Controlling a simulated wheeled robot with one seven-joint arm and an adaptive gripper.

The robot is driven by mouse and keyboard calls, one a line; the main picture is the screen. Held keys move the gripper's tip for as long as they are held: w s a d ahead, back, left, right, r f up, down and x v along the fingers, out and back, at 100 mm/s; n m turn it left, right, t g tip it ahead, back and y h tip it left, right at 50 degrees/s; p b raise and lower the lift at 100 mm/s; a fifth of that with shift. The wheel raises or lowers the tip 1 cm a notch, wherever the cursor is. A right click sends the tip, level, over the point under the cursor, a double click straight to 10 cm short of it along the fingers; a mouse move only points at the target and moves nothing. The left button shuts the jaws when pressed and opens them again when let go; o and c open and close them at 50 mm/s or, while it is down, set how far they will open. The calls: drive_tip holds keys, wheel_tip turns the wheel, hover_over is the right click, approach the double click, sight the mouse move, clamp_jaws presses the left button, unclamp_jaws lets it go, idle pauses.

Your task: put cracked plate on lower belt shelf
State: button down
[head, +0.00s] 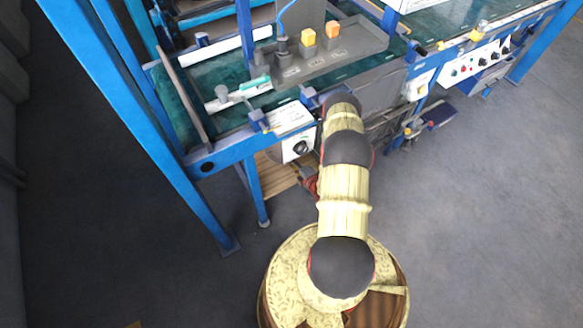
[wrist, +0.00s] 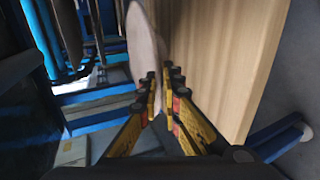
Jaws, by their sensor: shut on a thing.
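A pale, thin plate (wrist: 146,45) stands nearly edge-on between the yellow fingers of my gripper (wrist: 161,84) in the wrist view. The fingers are closed on its near edge. I cannot make out a crack at this angle. In the head view my arm reaches down over the machine's front edge, and the gripper and plate are hidden below it. The machine's green belt (head: 228,68) shows at the upper left of the head view. I cannot tell for sure which surface is the lower belt shelf.
A tan wooden panel (wrist: 225,60) stands close right of the plate. Blue frame bars (wrist: 95,94) lie to the left. In the head view, a blue post (head: 150,130) and a control box (head: 298,147) are near my arm. A grey tray (head: 330,60) sits above the belt. Floor at right is clear.

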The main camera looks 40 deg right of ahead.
drive_tip(key=shift+w+f, duration=0.15)
drive_tip(key=shift+w, duration=0.1)
drive_tip(key=shift+w+d+f+b, duration=0.15)
drive_tip(key=shift+f+b, duration=0.3)
drive_tip(key=shift+f, duration=0.45)
drive_tip(key=shift+w+a+f+b, duration=0.1)
drive_tip(key=shift+f+b, duration=0.3)
drive_tip(key=shift+f, duration=0.45)
drive_tip(key=shift+f, duration=0.15)
drive_tip(key=c, duration=2.3)
unclamp_jaws()
